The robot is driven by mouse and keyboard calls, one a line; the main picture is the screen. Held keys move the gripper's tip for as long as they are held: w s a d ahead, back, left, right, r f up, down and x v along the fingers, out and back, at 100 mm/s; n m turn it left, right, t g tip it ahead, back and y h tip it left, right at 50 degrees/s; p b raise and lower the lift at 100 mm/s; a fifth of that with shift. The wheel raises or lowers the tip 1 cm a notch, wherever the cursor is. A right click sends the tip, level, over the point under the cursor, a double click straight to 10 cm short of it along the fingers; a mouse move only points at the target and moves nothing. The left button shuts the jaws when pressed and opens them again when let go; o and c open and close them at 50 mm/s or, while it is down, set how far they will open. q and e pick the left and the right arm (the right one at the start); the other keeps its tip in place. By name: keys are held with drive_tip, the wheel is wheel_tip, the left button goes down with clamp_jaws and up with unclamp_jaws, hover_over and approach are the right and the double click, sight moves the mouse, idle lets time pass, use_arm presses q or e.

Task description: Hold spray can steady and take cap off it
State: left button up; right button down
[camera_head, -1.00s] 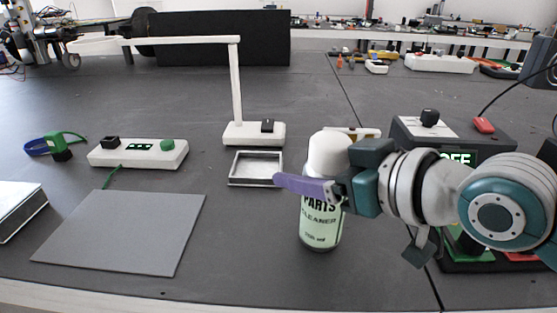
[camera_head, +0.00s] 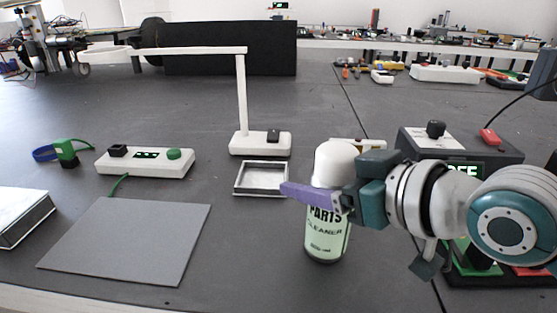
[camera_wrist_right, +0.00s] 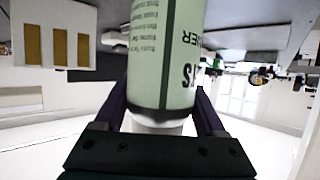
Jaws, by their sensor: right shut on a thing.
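The spray can (camera_head: 326,235) stands upright on the dark table, with a pale green "PARTS CLEANER" label. Its white cap (camera_head: 335,160) is on top. My right gripper (camera_head: 308,193) comes in from the right and is shut around the can where the label meets the cap. Its near purple finger crosses the front; the far finger is hidden behind the can. In the right wrist view the can (camera_wrist_right: 165,55) appears upside down between both fingers, with part of the white cap (camera_wrist_right: 155,124) close to the palm. My left gripper is not in view.
A shallow metal tray (camera_head: 237,179) and a white lamp (camera_head: 258,147) stand behind and left of the can. A grey mat (camera_head: 125,240) and a white button box (camera_head: 146,162) lie at left. A dark device (camera_head: 480,145) stands behind my right arm.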

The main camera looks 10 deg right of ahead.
wheel_tip(320, 180, up, 20)
drive_tip(key=p, duration=0.6)
drive_tip(key=c, duration=0.5)
unclamp_jaws()
drive_tip(key=shift+c, duration=0.2)
clamp_jaws()
